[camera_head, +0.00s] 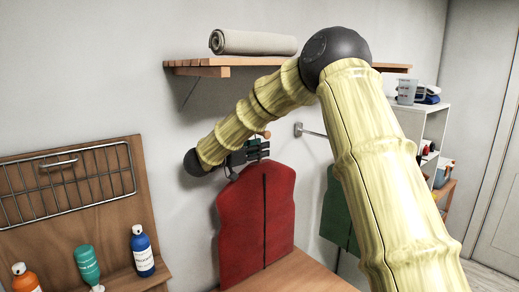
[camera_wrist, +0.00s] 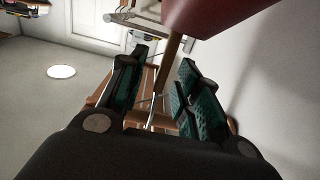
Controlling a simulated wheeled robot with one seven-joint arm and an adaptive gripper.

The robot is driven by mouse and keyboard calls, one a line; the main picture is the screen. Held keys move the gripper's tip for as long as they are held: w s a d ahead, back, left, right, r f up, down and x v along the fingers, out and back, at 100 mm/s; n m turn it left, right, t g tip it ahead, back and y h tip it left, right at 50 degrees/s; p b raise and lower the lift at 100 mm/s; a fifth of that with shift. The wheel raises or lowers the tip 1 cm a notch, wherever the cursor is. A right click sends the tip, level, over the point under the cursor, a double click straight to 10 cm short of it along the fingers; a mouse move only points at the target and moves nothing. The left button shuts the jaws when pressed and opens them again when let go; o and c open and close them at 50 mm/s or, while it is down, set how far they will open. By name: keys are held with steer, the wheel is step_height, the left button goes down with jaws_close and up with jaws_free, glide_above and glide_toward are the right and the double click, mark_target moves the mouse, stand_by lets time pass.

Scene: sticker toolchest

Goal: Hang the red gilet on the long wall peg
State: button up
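The red gilet (camera_head: 257,225) hangs upright near the wall in the head view, its collar just below my gripper (camera_head: 252,153). A red part of it (camera_wrist: 210,12) shows at the top of the wrist view. In the wrist view my gripper (camera_wrist: 162,60) has its two teal-padded fingers apart. A brown wooden bar (camera_wrist: 172,58) runs between them, nearer the right finger. A thin pale rod (camera_wrist: 152,112) also shows between them. What holds the gilet up is hidden. A long metal wall peg (camera_head: 312,132) is right of the gilet, its far end hidden behind my arm.
A green gilet (camera_head: 336,212) is partly hidden behind my arm. A wooden shelf (camera_head: 205,68) with a rolled grey mat (camera_head: 253,43) is above. A wire basket (camera_head: 70,180) and bottles are at the left. A wooden surface (camera_head: 285,279) lies below the red gilet.

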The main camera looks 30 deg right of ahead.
steer(key=s+a, duration=0.1)
steer(key=a, duration=1)
steer(key=shift+a+r, duration=0.15)
steer(key=shift+a, duration=0.15)
